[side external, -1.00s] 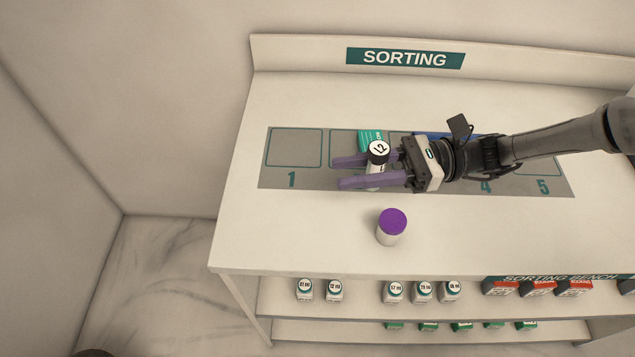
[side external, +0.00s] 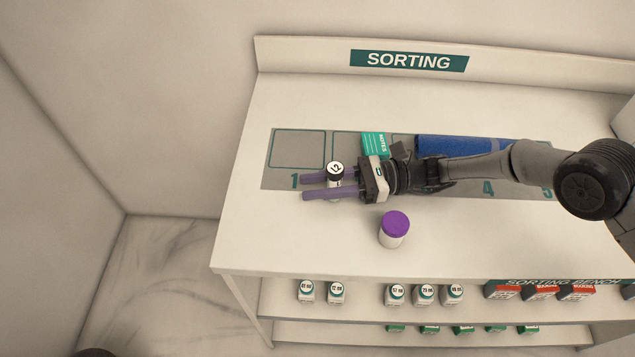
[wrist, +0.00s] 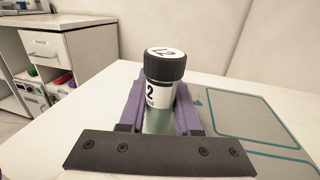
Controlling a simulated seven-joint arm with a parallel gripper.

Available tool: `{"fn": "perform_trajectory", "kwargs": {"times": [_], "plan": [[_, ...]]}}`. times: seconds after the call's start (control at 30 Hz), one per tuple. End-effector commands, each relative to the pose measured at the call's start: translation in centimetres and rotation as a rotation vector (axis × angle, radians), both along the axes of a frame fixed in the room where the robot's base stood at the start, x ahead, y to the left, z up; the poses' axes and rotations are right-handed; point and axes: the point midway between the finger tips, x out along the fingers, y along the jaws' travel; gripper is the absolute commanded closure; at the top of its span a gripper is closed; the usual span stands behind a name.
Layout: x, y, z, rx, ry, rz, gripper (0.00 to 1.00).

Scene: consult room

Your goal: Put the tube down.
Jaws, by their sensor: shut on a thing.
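The tube (side external: 335,176) is a small clear vial with a black cap, a white top marked 12 and a white label. It stands upright between the purple fingers of my gripper (side external: 330,188), which is shut on it. The tube is over the front edge of the grey mat near square 1. It also shows upright in the wrist view (wrist: 160,90), between the fingers (wrist: 158,112). I cannot tell whether its base touches the bench.
The grey mat (side external: 280,180) has numbered squares; square 1 is empty. A green notes card (side external: 375,143) and a blue roll (side external: 460,146) lie on it. A purple-capped jar (side external: 394,230) stands in front. The bench top (side external: 260,235) is clear at front left.

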Motion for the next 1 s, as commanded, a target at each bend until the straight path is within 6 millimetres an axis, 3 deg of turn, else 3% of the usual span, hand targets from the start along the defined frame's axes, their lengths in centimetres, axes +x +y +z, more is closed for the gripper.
{"fn": "perform_trajectory", "kwargs": {"times": [0.37, 0.4, 0.53, 0.9, 1.0], "plan": [[0.0, 0.0, -0.3, 0.001, -0.002, 0.0, 1.0], [0.0, 0.0, -0.3, 0.001, -0.002, 0.0, 0.63], [0.0, 0.0, -0.3, 0.001, -0.002, 0.0, 0.4], [0.0, 0.0, 0.1, 0.001, -0.002, 0.0, 0.38], [0.4, -1.2, -0.1, 0.0, 0.0, -0.003, 0.38]]}}
